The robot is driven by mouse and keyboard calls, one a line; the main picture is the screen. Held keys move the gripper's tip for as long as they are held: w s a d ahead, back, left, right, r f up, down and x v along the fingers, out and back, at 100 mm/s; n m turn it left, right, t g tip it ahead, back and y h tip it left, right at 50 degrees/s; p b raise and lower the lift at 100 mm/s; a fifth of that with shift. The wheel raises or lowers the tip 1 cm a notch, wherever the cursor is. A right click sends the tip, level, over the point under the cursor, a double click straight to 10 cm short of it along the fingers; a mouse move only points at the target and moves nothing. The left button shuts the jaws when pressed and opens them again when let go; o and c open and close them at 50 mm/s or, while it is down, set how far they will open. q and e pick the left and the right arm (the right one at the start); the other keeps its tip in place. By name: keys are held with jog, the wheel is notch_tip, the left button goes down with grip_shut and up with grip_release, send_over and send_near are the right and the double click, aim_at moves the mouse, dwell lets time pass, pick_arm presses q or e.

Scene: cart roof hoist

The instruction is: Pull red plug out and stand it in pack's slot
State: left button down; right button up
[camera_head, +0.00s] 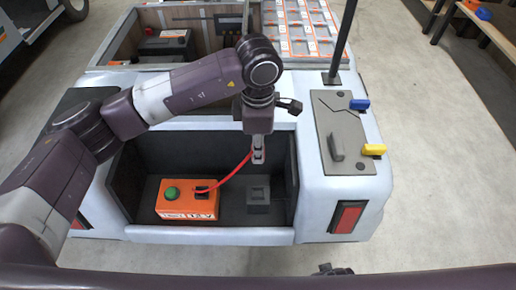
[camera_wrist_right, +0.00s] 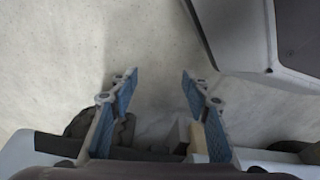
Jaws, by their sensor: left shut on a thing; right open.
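The orange pack (camera_head: 187,212) sits in the cart's open dark bay (camera_head: 235,215), with a round green knob and a dark slot on top. A red cable (camera_head: 234,175) arcs from the pack's top up to my left gripper (camera_head: 258,157). My left gripper is shut above the bay; the red plug at the cable's end is mostly hidden between its fingers. A dark grey block (camera_head: 258,200) stands on the bay floor below the gripper, apart from it. My right gripper (camera_wrist_right: 158,90) is open, with nothing between its fingers, in the right wrist view.
The bay's walls and front lip surround the pack and block. To the right are a grey panel (camera_head: 342,130) with a lever, a blue knob (camera_head: 359,104), a yellow knob (camera_head: 374,150) and a dark post (camera_head: 343,40). Behind is an open compartment with another pack (camera_head: 166,42).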

jog(key=shift+w+a+r, duration=0.15)
jog(key=shift+w+r, duration=0.6)
jog(key=shift+r, duration=0.05)
jog(key=shift+s+f, duration=0.1)
jog(key=shift+s, duration=0.05)
